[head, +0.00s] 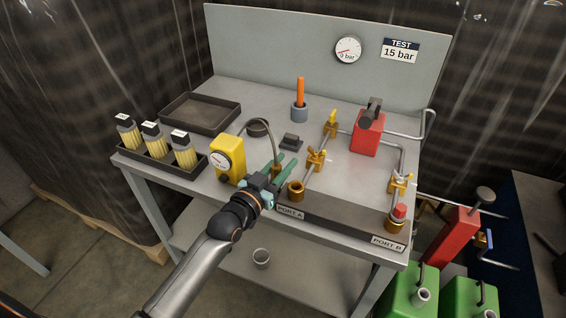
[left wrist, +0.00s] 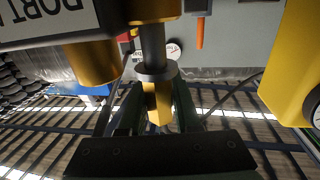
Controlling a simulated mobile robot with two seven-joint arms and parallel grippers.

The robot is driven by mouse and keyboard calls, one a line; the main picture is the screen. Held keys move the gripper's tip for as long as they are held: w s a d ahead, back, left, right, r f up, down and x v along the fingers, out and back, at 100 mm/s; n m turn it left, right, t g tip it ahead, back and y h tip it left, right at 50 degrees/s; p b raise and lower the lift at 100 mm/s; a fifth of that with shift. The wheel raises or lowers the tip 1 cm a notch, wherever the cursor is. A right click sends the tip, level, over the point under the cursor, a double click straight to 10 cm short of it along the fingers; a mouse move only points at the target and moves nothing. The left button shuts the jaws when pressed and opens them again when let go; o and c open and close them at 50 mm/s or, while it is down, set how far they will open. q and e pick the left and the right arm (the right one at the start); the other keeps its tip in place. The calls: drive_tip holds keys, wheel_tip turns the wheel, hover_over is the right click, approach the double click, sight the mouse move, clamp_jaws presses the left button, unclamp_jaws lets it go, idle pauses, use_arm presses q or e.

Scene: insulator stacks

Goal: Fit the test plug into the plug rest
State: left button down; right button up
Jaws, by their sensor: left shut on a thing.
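My left gripper (head: 272,178) has green fingers and is just left of the brass port A (head: 296,190), above the front of the bench. It is shut on the test plug, which shows in the left wrist view as a brass body between the fingers with a grey flange (left wrist: 155,72) and dark stem (left wrist: 153,45). A thin hose (head: 266,128) runs from the yellow gauge box (head: 228,158) to the plug. A small dark block (head: 291,142) sits behind the gripper; I cannot tell for sure whether it is the plug rest. My right gripper is not in view.
Brass valves (head: 316,158) and pipes stand to the right, with a red canister (head: 368,132) behind. A dark ring (head: 258,128) and a grey cup with an orange stick (head: 299,112) stand farther back. An empty tray (head: 200,112) is at the back left.

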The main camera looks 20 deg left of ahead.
use_arm(q)
drive_tip(key=shift+f+b, duration=0.35)
drive_tip(key=shift+f, duration=0.2)
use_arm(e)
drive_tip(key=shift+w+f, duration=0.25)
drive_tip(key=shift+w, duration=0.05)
use_arm(q)
drive_tip(key=shift+f+b, duration=0.45)
drive_tip(key=shift+f, duration=0.3)
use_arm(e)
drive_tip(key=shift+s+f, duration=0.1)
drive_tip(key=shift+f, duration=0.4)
use_arm(q)
drive_tip(key=c, duration=0.5)
unclamp_jaws()
drive_tip(key=shift+c, duration=0.2)
drive_tip(key=shift+d, duration=0.1)
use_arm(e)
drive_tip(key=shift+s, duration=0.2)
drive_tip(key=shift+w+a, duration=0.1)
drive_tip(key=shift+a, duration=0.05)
